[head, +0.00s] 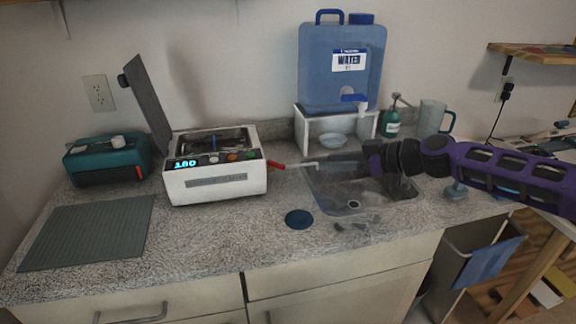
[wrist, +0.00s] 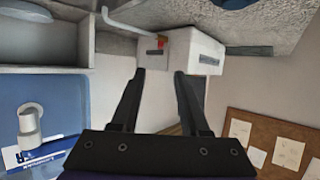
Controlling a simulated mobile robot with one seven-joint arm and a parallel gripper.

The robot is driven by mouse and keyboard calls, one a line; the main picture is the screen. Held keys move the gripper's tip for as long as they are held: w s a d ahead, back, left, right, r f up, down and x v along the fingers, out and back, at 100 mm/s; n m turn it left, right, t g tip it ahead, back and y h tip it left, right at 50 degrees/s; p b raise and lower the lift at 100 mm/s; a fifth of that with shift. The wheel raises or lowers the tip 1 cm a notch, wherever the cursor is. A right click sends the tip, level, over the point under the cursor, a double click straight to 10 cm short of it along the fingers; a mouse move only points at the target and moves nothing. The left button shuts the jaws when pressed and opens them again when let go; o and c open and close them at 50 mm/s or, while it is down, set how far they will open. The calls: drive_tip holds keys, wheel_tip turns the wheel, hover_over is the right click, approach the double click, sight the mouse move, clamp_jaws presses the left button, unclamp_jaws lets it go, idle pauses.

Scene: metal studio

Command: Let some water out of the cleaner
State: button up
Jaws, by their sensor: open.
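The cleaner (head: 215,183) is a white box on the counter with a lit "180" display, front knobs and its grey lid (head: 148,105) raised. A red valve handle (head: 277,165) sits on its right side, with a pale drain spout (head: 303,165) pointing right toward the sink. In the wrist view the cleaner (wrist: 195,50), the red handle (wrist: 160,43) and the spout (wrist: 125,24) show beyond my fingers. My gripper (wrist: 163,72) is open and empty, facing the valve side. In the head view my gripper (head: 322,160) is over the sink's left part, right of the handle.
The sink (head: 345,207) lies below my arm. A blue water jug (head: 315,70) stands on a white stand (head: 303,122) behind, with a bowl (head: 333,140) beneath. A blue disc (head: 299,219) lies on the front counter. A green soap bottle (head: 391,125) and mug (head: 432,117) stand behind my arm.

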sight(281, 165)
drive_tip(key=b+x, duration=0.1)
drive_tip(key=x, duration=1.2)
drive_tip(key=shift+w+a+f, duration=0.15)
drive_tip(key=shift+a+f, duration=0.1)
drive_tip(key=shift+a, duration=0.05)
clamp_jaws()
